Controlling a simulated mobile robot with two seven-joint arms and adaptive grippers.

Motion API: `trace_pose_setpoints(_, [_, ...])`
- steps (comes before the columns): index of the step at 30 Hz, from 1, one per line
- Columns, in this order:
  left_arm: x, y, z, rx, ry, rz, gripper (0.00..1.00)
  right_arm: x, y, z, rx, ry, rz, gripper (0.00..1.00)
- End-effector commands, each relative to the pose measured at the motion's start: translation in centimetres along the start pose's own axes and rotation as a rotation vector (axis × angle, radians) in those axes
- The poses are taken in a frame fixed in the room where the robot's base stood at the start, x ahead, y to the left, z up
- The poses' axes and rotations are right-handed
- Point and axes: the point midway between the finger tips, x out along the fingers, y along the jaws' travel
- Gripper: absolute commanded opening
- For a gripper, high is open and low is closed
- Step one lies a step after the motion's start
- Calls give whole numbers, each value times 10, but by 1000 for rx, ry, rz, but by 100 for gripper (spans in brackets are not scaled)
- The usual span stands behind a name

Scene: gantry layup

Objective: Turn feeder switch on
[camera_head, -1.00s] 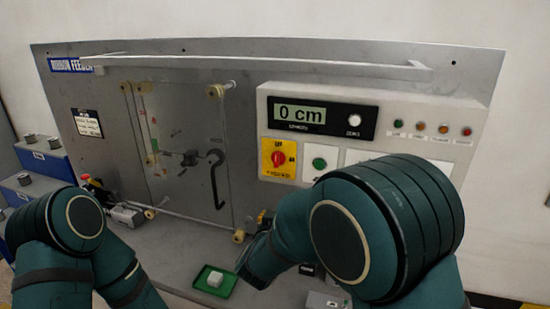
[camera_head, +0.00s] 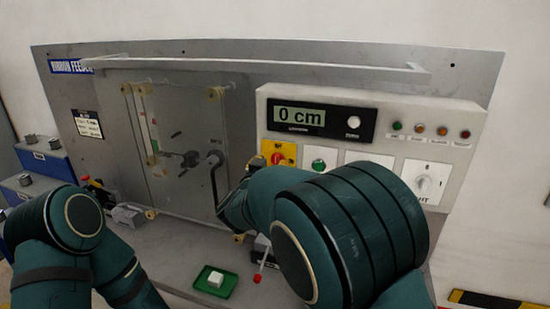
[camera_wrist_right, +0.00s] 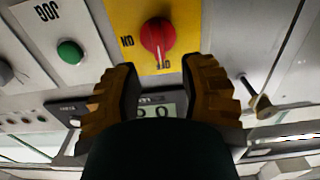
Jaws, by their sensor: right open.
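The feeder switch is a red rotary knob (camera_wrist_right: 157,38) on a yellow plate (camera_wrist_right: 188,20) marked ON and OFF. Its light mark appears to point at OFF. In the head view the knob (camera_head: 278,159) shows just above my right arm, which hides the plate's lower part. My right gripper (camera_wrist_right: 160,75) is open and empty, its two ochre fingers spread, with the knob ahead of the gap between them and apart from them. The right wrist view is upside down. My left gripper is out of view.
A green button (camera_head: 319,165) sits beside the switch, under the display (camera_head: 299,117) reading 0 cm. A white selector (camera_head: 424,185) is further right. A long rail (camera_head: 270,66) crosses the panel top. A green tray (camera_head: 203,283) holding a pale block lies on the bench.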

Motion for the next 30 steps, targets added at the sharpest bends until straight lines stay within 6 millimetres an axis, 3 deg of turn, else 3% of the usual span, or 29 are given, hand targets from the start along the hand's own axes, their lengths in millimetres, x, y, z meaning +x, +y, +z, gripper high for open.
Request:
trace_pose_setpoints(3, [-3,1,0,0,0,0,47,19,0,0,-1,0,1,41])
trace_pose_setpoints(9, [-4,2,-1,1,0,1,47,36,0,0,0,0,0,41])
trace_pose_setpoints(20, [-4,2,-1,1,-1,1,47,38,0,0,-1,-1,-1,41])
trace_pose_setpoints(23, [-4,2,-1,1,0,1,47,38,0,0,-1,-1,-1,6])
trace_pose_setpoints(24, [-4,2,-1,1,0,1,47,38,0,0,-1,-1,-1,0])
trace_pose_setpoints(30, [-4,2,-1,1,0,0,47,38,0,0,0,-1,-1,0])
